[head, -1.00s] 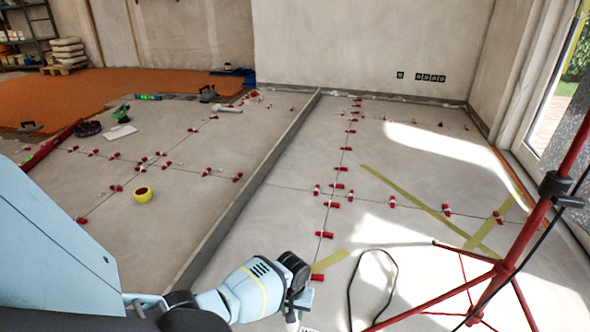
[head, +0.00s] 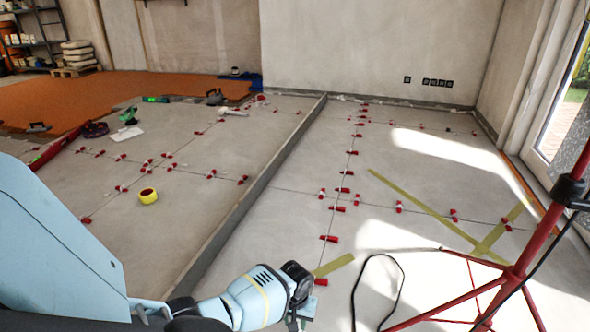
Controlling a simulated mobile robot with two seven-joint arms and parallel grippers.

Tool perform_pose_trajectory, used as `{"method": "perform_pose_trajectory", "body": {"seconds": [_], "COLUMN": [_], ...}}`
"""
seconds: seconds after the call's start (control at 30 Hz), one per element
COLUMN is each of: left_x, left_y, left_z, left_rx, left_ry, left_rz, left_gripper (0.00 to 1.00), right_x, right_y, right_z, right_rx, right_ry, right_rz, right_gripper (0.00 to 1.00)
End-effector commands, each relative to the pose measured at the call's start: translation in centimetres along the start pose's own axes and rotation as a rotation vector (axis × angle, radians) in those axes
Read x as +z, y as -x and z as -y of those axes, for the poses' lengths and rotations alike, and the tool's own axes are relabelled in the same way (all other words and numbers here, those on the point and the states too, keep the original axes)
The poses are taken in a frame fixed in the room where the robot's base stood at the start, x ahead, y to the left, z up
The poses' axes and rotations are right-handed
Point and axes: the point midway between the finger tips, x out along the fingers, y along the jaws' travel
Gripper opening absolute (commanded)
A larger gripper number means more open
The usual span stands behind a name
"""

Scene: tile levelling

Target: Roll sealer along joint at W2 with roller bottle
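The joints show as thin dark lines between large grey tiles (head: 290,222), dotted with red levelling wedges (head: 329,238). No W2 marking can be read. No roller bottle can be made out.
A red tripod (head: 515,275) stands at right, with a black cable (head: 365,262) looping on the floor beside it. A raised edge (head: 235,215) runs between the two tiled areas. Yellow tape strips (head: 410,205) cross the right tiles. A yellow tape roll (head: 148,196) lies at left.

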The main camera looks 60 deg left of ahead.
Motion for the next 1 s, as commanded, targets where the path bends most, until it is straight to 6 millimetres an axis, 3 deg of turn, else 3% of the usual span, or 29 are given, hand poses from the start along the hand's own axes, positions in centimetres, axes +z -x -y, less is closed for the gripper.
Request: {"method": "perform_pose_trajectory", "body": {"seconds": [0.43,1.0], "left_x": [-0.04,-0.02], "left_y": [-0.13,-0.92], "left_z": [0.00,0.01], "left_rx": [0.000,0.000], "left_ry": [0.000,0.000], "left_rz": [-0.001,0.000], "left_gripper": [0.11,0.11], "right_x": [-0.73,-0.10], "right_y": [-0.44,-0.67], "right_z": [-0.16,-0.11], "right_rx": [0.002,0.000], "right_ry": [0.002,0.000], "right_rz": [-0.016,-0.003], "right_gripper": [0.36,0.36]}}
